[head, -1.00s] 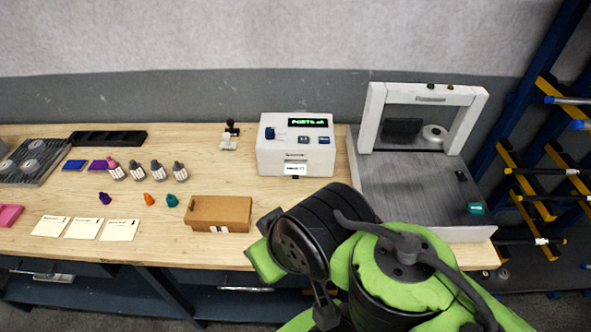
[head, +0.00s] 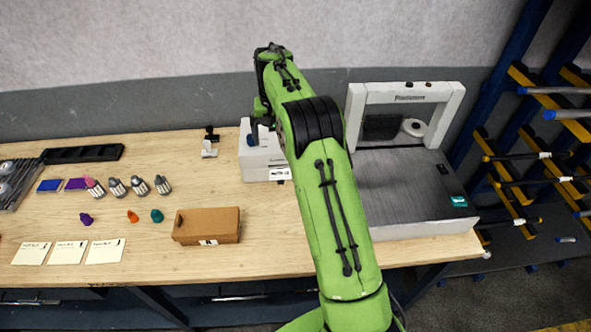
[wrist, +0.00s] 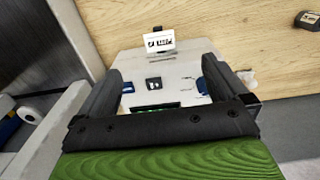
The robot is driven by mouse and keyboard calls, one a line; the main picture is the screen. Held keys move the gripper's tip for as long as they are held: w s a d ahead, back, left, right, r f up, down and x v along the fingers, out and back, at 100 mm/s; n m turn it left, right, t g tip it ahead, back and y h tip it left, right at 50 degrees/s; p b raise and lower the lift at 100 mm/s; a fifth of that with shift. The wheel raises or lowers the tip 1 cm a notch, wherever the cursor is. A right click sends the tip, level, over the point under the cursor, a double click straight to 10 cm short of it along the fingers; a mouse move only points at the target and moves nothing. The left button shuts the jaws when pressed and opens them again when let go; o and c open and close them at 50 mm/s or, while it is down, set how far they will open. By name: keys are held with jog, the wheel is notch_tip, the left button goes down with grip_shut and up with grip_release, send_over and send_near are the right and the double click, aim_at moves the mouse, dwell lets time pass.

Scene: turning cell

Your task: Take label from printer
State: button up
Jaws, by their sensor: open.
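The white label printer (head: 262,158) stands at the back of the bench, partly hidden behind my arm in the head view. A white label (head: 280,174) with black print sticks out of its front. In the wrist view the printer (wrist: 180,68) appears upside down, with the label (wrist: 160,42) beyond its slot. My gripper (wrist: 160,68) is open and empty. Its two dark fingers frame the printer's top from left and right, and the label lies ahead, between their lines and apart from them. The head view does not clearly show the fingertips.
A cardboard box (head: 207,226) lies in front of the printer. A grey machine with a white arch (head: 405,92) stands close on the right. A stamp (head: 210,143) stands to the left, with several bottles farther left.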

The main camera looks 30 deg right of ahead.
send_over(281, 180)
notch_tip(281, 180, down, 11)
jog(key=shift+f, duration=0.1)
notch_tip(281, 180, down, 6)
jog(key=shift+w+r+p, duration=0.1)
jog(key=shift+r+p, duration=0.1)
jog(key=shift+p, duration=0.1)
jog(key=shift+f+b, duration=0.25)
jog(key=shift+b, duration=0.2)
